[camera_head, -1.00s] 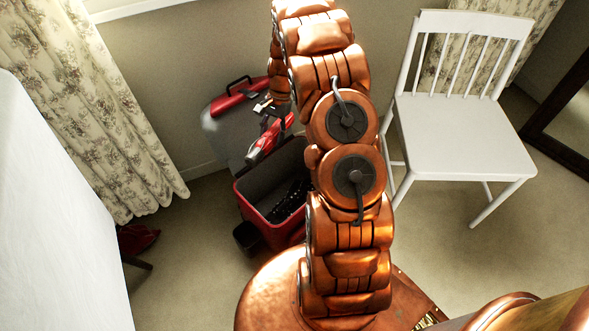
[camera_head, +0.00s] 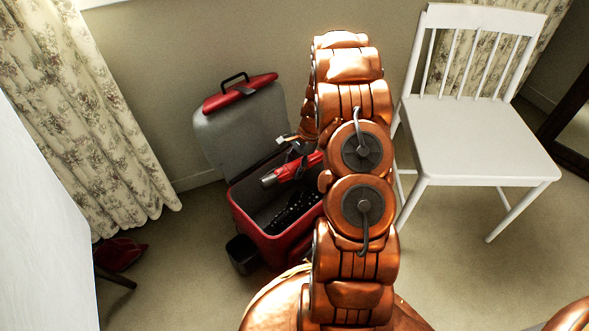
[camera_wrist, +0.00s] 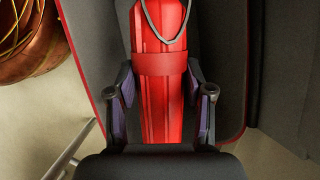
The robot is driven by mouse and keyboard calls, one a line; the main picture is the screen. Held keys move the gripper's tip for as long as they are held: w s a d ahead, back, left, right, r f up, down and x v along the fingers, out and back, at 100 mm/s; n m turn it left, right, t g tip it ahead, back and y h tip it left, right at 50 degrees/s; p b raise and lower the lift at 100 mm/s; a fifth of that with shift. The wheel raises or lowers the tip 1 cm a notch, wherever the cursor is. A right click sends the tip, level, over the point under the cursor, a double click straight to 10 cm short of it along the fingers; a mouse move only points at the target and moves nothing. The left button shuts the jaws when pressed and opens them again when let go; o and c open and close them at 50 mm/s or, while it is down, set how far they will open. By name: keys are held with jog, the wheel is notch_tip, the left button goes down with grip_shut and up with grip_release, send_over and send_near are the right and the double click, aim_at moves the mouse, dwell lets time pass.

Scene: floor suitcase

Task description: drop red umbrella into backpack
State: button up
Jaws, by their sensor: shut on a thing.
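The red umbrella (camera_head: 309,162) is held above the opening of the backpack, its grey end pointing left in the head view. The backpack (camera_head: 262,243) is an open red and grey case on the floor, its lid raised against the wall, with dark things inside. My gripper (camera_head: 297,150) is shut on the umbrella. In the wrist view, the two fingers of my gripper (camera_wrist: 160,82) press on both sides of the umbrella (camera_wrist: 165,105), near its red band. The grey interior of the backpack (camera_wrist: 222,70) shows behind it. My arm hides the backpack's right side.
A white chair (camera_head: 480,135) stands to the right of my arm. A floral curtain (camera_head: 85,120) hangs at left, and a dark red thing (camera_head: 118,254) lies on the floor there. Carpet between is clear.

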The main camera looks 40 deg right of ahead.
notch_tip(320, 180, down, 6)
jog(key=b, duration=0.4)
jog(key=shift+r, duration=0.1)
jog(key=o, duration=1.5)
jog(key=v, duration=1.2)
jog(key=shift+r, duration=0.1)
